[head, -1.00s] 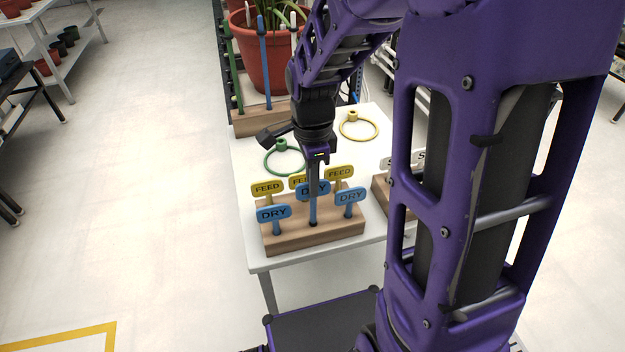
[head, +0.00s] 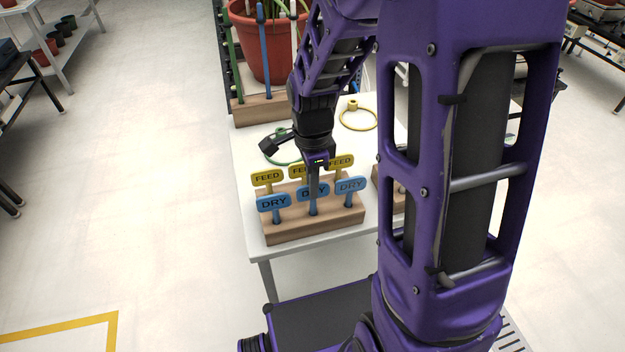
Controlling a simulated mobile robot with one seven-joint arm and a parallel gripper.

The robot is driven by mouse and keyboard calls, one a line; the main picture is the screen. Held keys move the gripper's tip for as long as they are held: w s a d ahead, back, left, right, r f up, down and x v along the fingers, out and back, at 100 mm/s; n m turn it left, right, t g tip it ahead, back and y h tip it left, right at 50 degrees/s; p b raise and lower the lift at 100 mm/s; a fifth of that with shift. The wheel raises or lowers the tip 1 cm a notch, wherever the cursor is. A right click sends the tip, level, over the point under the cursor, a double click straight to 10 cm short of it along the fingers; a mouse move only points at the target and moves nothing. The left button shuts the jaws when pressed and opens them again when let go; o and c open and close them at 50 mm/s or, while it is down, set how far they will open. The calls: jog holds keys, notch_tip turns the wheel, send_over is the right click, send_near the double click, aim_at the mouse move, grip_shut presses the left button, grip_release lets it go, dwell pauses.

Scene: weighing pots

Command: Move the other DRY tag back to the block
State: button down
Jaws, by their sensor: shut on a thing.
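My gripper (head: 313,188) points down and is shut on the middle blue DRY tag (head: 304,192), partly covering its face. This tag is upright, with its stem down at the front row of the wooden block (head: 290,234). Its face is about level with the DRY tags on either side, the left one (head: 273,203) and the right one (head: 350,187). I cannot tell whether its stem is fully in the hole. Yellow FEED tags (head: 267,178) stand in the back row; the middle one is partly hidden by the gripper.
The block stands on a white table (head: 258,233). Behind are a green ring (head: 270,157), a yellow ring (head: 358,121) and a potted plant in a red pot (head: 265,50) with upright stakes. A second wooden block (head: 390,188) is mostly hidden by my arm at right.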

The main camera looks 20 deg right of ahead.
jog(key=shift+f, duration=0.3)
jog(key=c, duration=0.9)
grip_release()
notch_tip(320, 180, up, 17)
jog(key=p, duration=0.4)
jog(key=shift+r, duration=0.2)
